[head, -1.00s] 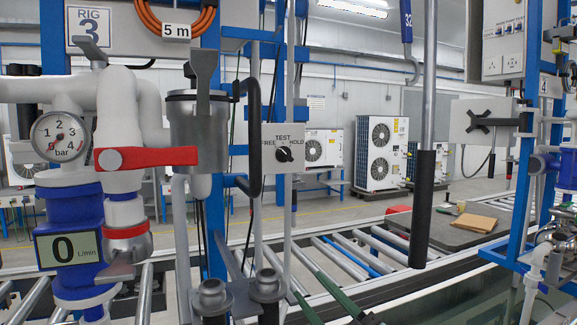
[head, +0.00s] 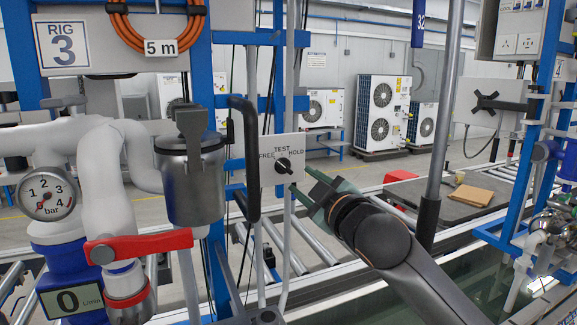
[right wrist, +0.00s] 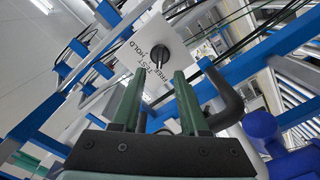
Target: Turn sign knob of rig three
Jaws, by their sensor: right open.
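The sign of rig three is a white square plate (head: 266,175) marked FREE, TEST and HOLD, with a small black knob (head: 284,165) at its middle. The plate also shows in the right wrist view (right wrist: 188,22), with the knob (right wrist: 159,59) beyond my fingertips. My right gripper (head: 311,192) has green fingers and comes in from the lower right, just right of and below the knob. In the right wrist view my right gripper (right wrist: 157,85) is open and empty, its fingers apart from the knob. My left gripper is not in view.
A black bent handle (head: 247,150) hangs close left of the plate. A steel filter pot (head: 190,185), a red valve lever (head: 137,247) and a pressure gauge (head: 46,193) stand further left. A grey post with a black sleeve (head: 428,222) stands right of my arm.

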